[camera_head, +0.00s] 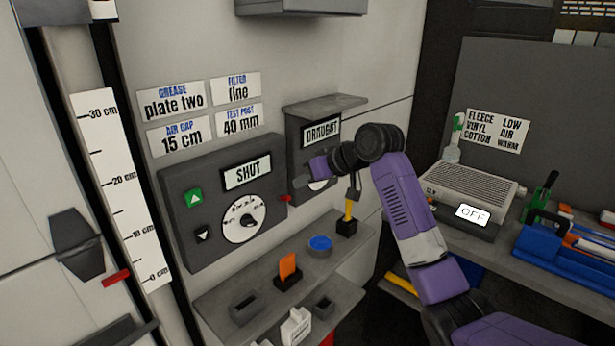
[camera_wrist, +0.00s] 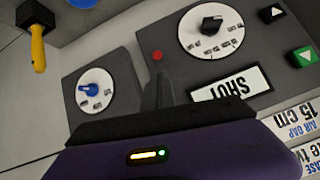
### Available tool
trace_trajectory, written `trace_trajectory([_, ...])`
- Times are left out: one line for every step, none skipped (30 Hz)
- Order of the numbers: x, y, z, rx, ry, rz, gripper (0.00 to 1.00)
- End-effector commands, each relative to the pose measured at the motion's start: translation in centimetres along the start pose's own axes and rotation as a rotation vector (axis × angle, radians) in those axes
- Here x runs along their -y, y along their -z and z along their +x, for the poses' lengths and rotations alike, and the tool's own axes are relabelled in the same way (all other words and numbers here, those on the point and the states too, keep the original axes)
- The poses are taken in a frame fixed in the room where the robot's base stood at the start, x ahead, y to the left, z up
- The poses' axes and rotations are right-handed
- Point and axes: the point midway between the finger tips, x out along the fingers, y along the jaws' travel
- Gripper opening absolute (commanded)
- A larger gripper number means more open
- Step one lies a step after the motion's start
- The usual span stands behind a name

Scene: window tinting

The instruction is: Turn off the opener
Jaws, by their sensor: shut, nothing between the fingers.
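The opener is likely the grey wall panel (camera_head: 180,250) with a lit SHUT sign (camera_head: 247,173). It carries a green up button (camera_head: 193,197), a black down button (camera_head: 203,235) and a white dial (camera_head: 244,218) with a black knob. A small red button or lamp (camera_head: 285,198) is at its right end; it also shows in the wrist view (camera_wrist: 157,56). My gripper (camera_head: 301,181) is shut and empty, in front of the gap between this panel and the draught box. In the wrist view its fingertips (camera_wrist: 158,75) appear just below the red spot; contact cannot be told.
The draught box (camera_head: 300,135) has a dial with a blue knob (camera_wrist: 89,89). A shelf (camera_head: 225,287) below holds an orange piece (camera_head: 288,267), a blue disc (camera_head: 320,243) and a yellow-handled tool (camera_head: 348,211). A grey device with an OFF display (camera_head: 473,213) stands on the right bench.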

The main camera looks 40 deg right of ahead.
Motion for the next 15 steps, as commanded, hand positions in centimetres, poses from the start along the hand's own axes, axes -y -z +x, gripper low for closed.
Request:
trace_trajectory([0.0,0.0,0.9,0.004,0.0,0.001,0.0])
trace_trajectory([0.0,0.1,1.4,0.002,-0.001,0.0,0.0])
trace_trajectory([0.0,0.1,2.1,0.003,-0.001,0.001,0.0])
trace_trajectory([0.0,0.1,2.5,0.002,-0.001,0.0,0.0])
trace_trajectory([0.0,0.1,3.0,0.003,-0.001,0.001,0.0])
trace_trajectory([0.0,0.1,3.5,0.002,-0.002,0.001,0.0])
trace_trajectory([0.0,0.1,3.9,0.002,-0.001,0.001,0.0])
trace_trajectory([0.0,0.1,4.3,0.001,-0.001,0.0,0.0])
trace_trajectory([0.0,0.1,4.7,0.001,-0.001,0.0,0.0])
trace_trajectory([0.0,0.1,5.0,0.001,-0.001,0.0,0.0])
trace_trajectory([0.0,0.1,5.2,0.0,-0.001,-0.001,0.0])
trace_trajectory([0.0,0.1,5.4,0.0,-0.002,-0.001,0.0])
trace_trajectory([0.0,0.1,5.6,0.0,-0.002,-0.001,0.0])
trace_trajectory([0.0,0.0,5.7,0.0,-0.002,-0.001,0.0])
trace_trajectory([-0.1,0.0,5.8,0.0,-0.002,-0.001,0.0])
